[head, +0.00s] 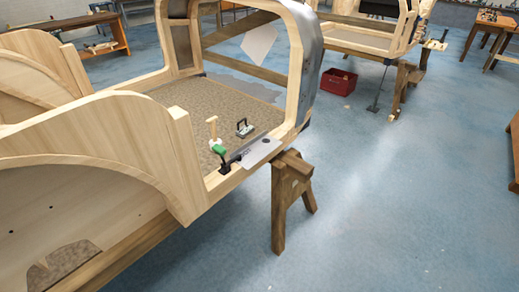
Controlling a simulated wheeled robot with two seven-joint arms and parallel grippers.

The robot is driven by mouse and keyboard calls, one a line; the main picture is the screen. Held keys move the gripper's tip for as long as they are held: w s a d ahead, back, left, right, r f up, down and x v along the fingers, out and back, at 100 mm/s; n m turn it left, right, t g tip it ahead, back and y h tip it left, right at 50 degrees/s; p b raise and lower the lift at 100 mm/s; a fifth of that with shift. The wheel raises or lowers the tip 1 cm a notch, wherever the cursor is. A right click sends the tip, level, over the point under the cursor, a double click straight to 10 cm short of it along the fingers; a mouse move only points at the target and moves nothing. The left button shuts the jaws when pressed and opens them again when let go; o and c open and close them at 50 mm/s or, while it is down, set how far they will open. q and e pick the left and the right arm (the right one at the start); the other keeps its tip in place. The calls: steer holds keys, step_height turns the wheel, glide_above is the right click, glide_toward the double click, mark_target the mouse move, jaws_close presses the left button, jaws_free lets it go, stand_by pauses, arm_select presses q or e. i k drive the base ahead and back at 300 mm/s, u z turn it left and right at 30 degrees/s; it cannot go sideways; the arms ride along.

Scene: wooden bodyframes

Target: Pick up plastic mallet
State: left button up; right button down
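What looks like the mallet (218,149) has a green head and a pale wooden handle (213,126) that stands upright. It is small in the head view, near the front edge of the wooden bodyframe's floor, left of the picture's middle. A dark object sits right beside its head, and I cannot tell whether they touch. Neither of my grippers is in view.
The bodyframe's curved wooden panel (110,140) rises at the left. A sawhorse (290,195) supports the frame's corner.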

mark_target(212, 121)
steer(key=z, duration=0.8)
steer(key=i, duration=1.4)
steer(key=u, duration=0.55)
